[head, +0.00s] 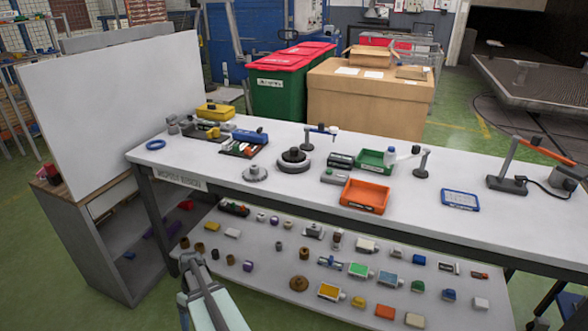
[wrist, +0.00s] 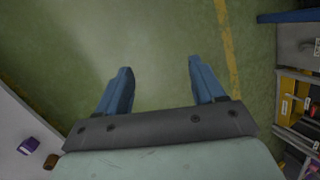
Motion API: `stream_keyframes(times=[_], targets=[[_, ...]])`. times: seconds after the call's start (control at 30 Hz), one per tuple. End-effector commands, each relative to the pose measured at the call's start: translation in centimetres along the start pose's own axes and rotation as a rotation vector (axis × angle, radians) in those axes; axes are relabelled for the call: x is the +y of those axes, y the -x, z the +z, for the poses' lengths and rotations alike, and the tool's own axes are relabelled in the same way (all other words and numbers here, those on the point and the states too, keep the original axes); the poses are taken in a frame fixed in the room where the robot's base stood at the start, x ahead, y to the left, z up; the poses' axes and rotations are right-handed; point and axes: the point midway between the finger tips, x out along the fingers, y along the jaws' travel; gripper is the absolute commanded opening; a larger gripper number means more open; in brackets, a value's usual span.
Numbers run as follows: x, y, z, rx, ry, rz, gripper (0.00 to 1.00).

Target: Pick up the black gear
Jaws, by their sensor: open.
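A dark round stepped part (head: 294,158), which looks like the black gear, sits near the middle of the white table (head: 420,212). Its teeth are too small to make out clearly. A lighter grey gear (head: 255,173) lies just left of it, apart. My gripper (wrist: 159,68) is open and empty in the wrist view, its two blue fingers spread above green floor. In the head view my arm shows at the bottom, in front of the lower shelf, well short of the black part. The black part is out of the wrist view.
A small stand (head: 320,132) rises behind the black part. The lower shelf (head: 270,262) holds many small parts.

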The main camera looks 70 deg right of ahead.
Motion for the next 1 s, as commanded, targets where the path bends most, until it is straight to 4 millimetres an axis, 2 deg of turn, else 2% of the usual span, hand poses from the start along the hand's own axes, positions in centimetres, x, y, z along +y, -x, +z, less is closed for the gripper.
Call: stream_keyframes(times=[0.03, 0.17, 0.33, 0.47, 0.67, 0.8, 1.0], targets=[[1.6, 2.3, -0.6, 0.03, -0.004, -0.01, 0.68], [4.7, 7.4, -0.8, 0.093, 0.002, -0.034, 0.68], [9.0, 14.3, 0.0, 0.175, 0.012, -0.055, 0.68], [12.2, 19.8, 1.5, 0.24, 0.022, -0.063, 0.68], [17.0, 28.2, 5.0, 0.337, 0.042, -0.059, 0.68], [19.8, 33.6, 8.3, 0.4, 0.057, -0.048, 0.68], [22.2, 39.0, 12.3, 0.46, 0.076, -0.029, 0.68]])
